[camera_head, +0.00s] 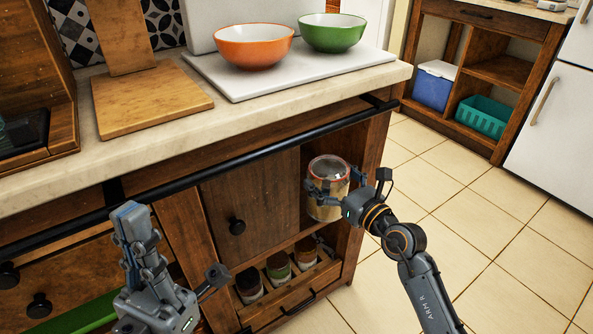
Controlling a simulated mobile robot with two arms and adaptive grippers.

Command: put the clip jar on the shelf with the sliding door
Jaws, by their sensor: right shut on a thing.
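The clip jar (330,172) is a clear, upright jar with a reddish rim and pale contents. It is at the open right part of the cabinet, in front of the shelf opening. My right gripper (328,190) is shut around the jar from the right side. The jar's bottom edge is near the shelf level; I cannot tell if it touches. The wooden sliding door (250,193) with a black round knob covers the left part of that shelf.
A black rail (245,157) runs along the counter's front edge above the shelf. Several small jars (278,268) stand in a lower compartment. An orange bowl (254,46) and a green bowl (332,32) sit on a white board on the counter. The tiled floor at right is clear.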

